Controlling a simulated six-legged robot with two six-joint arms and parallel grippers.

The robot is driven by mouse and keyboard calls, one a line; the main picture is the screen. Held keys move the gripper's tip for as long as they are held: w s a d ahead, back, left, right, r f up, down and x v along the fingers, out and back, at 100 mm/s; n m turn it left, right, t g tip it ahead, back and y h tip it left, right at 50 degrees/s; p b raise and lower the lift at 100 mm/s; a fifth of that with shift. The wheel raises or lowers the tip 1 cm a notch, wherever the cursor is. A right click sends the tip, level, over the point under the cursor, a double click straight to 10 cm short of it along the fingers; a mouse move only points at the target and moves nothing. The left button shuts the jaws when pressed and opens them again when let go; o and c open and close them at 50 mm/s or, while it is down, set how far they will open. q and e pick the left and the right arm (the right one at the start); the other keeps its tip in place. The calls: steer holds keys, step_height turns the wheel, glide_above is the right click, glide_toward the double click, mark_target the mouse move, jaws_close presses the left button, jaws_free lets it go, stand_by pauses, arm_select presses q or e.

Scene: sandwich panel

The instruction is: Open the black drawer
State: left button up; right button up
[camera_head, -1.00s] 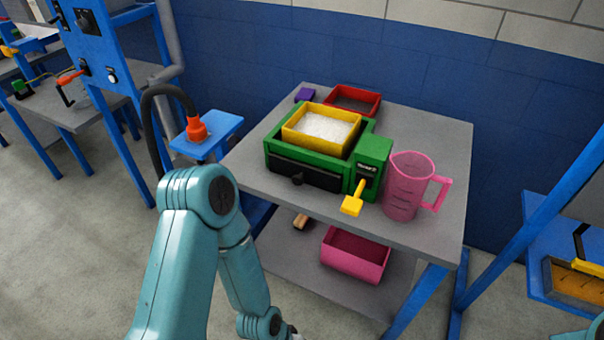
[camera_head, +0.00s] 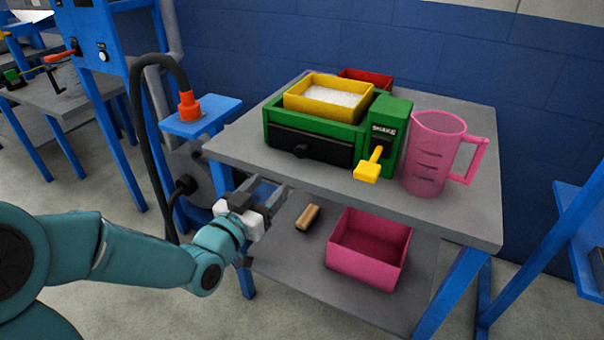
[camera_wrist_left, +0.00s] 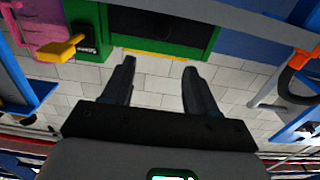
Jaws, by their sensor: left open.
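The black drawer (camera_head: 325,152) is the dark front of a green box on the grey table, with a small black knob (camera_head: 300,151) on it. Its front sits flush with the green frame, so it looks shut. It also shows at the top of the left wrist view (camera_wrist_left: 160,22), beyond my fingers. My left gripper (camera_head: 270,187) is open and empty, in front of the table's front-left edge, lower than the drawer and apart from it. Its two dark fingers show spread in the left wrist view (camera_wrist_left: 158,68). My right gripper is not in view.
A yellow tray (camera_head: 296,101) of white grains sits on the green box (camera_head: 396,110). A yellow lever (camera_head: 369,166) and a pink jug (camera_head: 430,160) stand to the right. A pink bin (camera_head: 365,265) and a wooden piece (camera_head: 307,217) lie on the lower shelf. The tabletop before the drawer is clear.

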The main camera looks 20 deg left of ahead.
mark_target(300, 152)
arm_select(q)
steer(key=w, duration=1.6)
steer(key=shift+w+d+f+p, duration=0.15)
steer(key=shift+f+p, duration=0.1)
steer(key=shift+p, duration=0.1)
jaws_close()
